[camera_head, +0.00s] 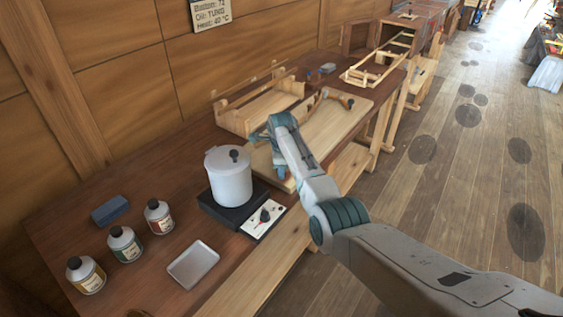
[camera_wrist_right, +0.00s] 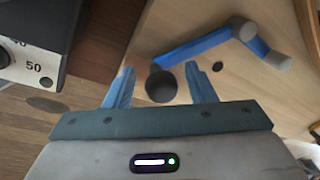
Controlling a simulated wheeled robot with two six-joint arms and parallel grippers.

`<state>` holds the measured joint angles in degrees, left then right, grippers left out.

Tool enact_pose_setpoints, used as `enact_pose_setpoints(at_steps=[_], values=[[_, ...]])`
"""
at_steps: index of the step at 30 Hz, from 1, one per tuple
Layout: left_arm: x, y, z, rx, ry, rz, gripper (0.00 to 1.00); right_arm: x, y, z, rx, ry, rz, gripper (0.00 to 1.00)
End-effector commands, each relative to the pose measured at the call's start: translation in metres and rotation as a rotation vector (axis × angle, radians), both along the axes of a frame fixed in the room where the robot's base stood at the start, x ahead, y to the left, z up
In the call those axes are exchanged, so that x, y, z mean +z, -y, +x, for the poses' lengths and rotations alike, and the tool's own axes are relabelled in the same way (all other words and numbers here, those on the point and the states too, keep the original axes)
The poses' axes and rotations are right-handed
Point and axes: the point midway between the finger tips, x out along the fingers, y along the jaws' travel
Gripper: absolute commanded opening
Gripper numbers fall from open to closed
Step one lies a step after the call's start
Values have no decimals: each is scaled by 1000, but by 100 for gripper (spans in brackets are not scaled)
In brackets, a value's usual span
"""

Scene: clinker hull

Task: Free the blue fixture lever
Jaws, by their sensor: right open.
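The blue fixture lever (camera_wrist_right: 205,45) shows in the right wrist view on a pale wooden board (camera_wrist_right: 185,20). A dark round knob (camera_wrist_right: 162,87) is at its near left end, and a grey-tipped blue bend is at its far right end. My right gripper (camera_wrist_right: 159,67) is open, with one blue finger on each side of the knob in the picture. I cannot tell whether the fingers touch it. In the head view my right gripper (camera_head: 282,170) is low over the board (camera_head: 328,128), and my arm hides the lever there. My left gripper is out of view.
A white lidded pot (camera_head: 229,178) stands on a black hot plate (camera_head: 235,208) close left of my gripper. Several bottles, a blue block (camera_head: 110,210) and a metal tray (camera_head: 193,265) are on the bench to the left. A wooden frame (camera_head: 262,105) lies behind the board.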

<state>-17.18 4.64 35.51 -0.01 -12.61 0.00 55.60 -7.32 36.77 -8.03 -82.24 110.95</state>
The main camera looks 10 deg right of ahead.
Motion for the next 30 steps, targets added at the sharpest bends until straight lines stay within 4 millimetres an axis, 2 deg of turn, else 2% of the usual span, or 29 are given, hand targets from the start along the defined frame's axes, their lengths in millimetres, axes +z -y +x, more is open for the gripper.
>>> enact_pose_setpoints(at_steps=[5, 18, 23, 30], values=[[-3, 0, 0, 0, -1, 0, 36, 16, -1, -2, 0, 3, 0, 50], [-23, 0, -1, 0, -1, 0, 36, 92, -6, -17, 1, 3, 0, 50], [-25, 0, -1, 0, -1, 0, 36, 103, -7, -19, 1, 1, 0, 50], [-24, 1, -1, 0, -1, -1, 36, 105, -7, -20, 1, 0, 0, 50]])
